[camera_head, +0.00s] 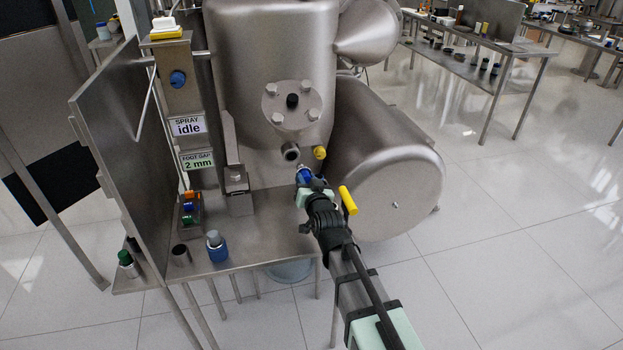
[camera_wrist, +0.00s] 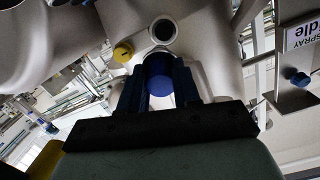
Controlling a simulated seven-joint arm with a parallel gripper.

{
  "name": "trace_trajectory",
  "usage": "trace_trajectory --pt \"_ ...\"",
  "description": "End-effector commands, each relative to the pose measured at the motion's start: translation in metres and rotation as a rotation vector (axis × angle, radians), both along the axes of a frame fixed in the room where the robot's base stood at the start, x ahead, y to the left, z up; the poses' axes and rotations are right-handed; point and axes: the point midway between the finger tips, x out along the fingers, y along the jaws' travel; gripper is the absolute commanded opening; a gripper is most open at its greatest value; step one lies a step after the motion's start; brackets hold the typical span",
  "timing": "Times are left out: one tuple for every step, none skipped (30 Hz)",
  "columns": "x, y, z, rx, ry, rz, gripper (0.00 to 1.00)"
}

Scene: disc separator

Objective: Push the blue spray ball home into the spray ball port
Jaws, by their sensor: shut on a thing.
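The blue spray ball (camera_head: 304,175) is held in my gripper (camera_head: 308,183), just below and to the right of the spray ball port. In the wrist view the blue ball (camera_wrist: 159,80) sits between the two dark fingers of my gripper (camera_wrist: 159,88), which are shut on it. The spray ball port (camera_head: 291,152) is a short round metal stub with a dark opening, low on the steel vessel.
A bolted flange (camera_head: 291,104) is above. A blue grey-topped bottle (camera_head: 216,246) and a dark cup (camera_head: 180,254) stand on the bench, with coloured pieces (camera_head: 190,207) in a rack behind.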

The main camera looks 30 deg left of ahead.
Motion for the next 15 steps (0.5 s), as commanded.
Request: trace_trajectory --pt "-0.0001 0.0003 0.0002 0.003 -0.001 0.000 0.00" --pt "-0.0002 0.0004 -0.0001 0.004 -0.001 0.000 0.00" --pt "-0.0003 0.0008 -0.0005 0.005 -0.004 0.000 0.00" --pt "-0.0004 0.0010 -0.0008 0.006 -0.004 0.000 0.00" --pt "-0.0004 0.0012 -0.0011 0.008 -0.005 0.000 0.00" --pt "-0.0006 0.0015 -0.0015 0.007 -0.007 0.000 0.00" --pt "-0.0007 0.0017 -0.0019 0.009 -0.007 0.000 0.00" --pt "-0.0007 0.0019 -0.0023 0.011 -0.008 -0.001 0.00" --pt "-0.0008 0.0021 -0.0028 0.011 -0.009 0.000 0.00" --pt "-0.0008 0.0024 -0.0030 0.011 -0.011 0.000 0.00" --pt "-0.0009 0.0025 -0.0033 0.014 -0.011 -0.001 0.00" --pt "-0.0009 0.0026 -0.0036 0.014 -0.012 -0.001 0.00" --pt "-0.0009 0.0026 -0.0036 0.014 -0.014 -0.001 0.00" --pt "-0.0009 0.0027 -0.0038 0.014 -0.015 -0.001 0.00" --pt "-0.0009 0.0028 -0.0040 0.016 -0.016 -0.002 0.00"
